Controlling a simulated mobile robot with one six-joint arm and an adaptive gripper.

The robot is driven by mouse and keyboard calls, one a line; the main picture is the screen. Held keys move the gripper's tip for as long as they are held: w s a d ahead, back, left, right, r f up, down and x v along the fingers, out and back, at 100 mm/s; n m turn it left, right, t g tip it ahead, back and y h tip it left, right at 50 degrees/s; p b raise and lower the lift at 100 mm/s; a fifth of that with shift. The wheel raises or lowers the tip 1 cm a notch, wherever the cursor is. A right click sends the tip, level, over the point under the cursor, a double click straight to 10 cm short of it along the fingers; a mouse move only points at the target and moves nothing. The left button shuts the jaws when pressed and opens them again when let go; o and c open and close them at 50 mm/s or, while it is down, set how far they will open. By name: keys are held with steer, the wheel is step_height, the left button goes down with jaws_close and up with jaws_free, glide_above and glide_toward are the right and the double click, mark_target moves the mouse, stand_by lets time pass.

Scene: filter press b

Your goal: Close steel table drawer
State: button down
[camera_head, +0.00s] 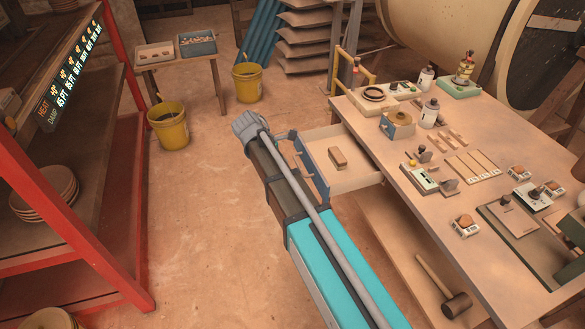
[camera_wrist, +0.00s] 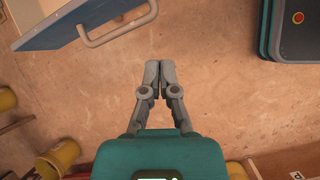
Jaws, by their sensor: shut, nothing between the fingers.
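The steel table (camera_head: 455,215) stands at the right in the head view. Its drawer (camera_head: 350,180) is pulled out toward the left, with a brown block (camera_head: 338,157) inside. My arm covers part of the blue drawer front (camera_head: 312,172). In the wrist view the blue drawer front (camera_wrist: 85,22) with its grey bar handle (camera_wrist: 122,30) is at the upper left. My gripper (camera_wrist: 153,66) is shut and empty, below and right of the handle in that picture and apart from it. I cannot make out its fingers in the head view.
Bottles, small devices and wooden pieces crowd the tabletop. A mallet (camera_head: 442,287) lies on the lower shelf. A red rack (camera_head: 75,215) stands at the left, yellow buckets (camera_head: 168,125) at the back. The floor between the rack and my arm is clear.

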steer(key=w+a+n+h, duration=0.1)
steer(key=w+a+n, duration=0.1)
steer(key=a+n, duration=0.2)
steer(key=a, duration=0.2)
steer(key=shift+w+a+r+t, duration=0.3)
steer(key=shift+r+t, duration=0.1)
steer(key=d+r+b+x, duration=0.1)
steer(key=d+b+x, duration=0.1)
steer(key=b+x, duration=0.7)
steer(key=shift+w+d+f, duration=0.75)
steer(key=shift+d+f, duration=0.5)
steer(key=shift+d, duration=0.05)
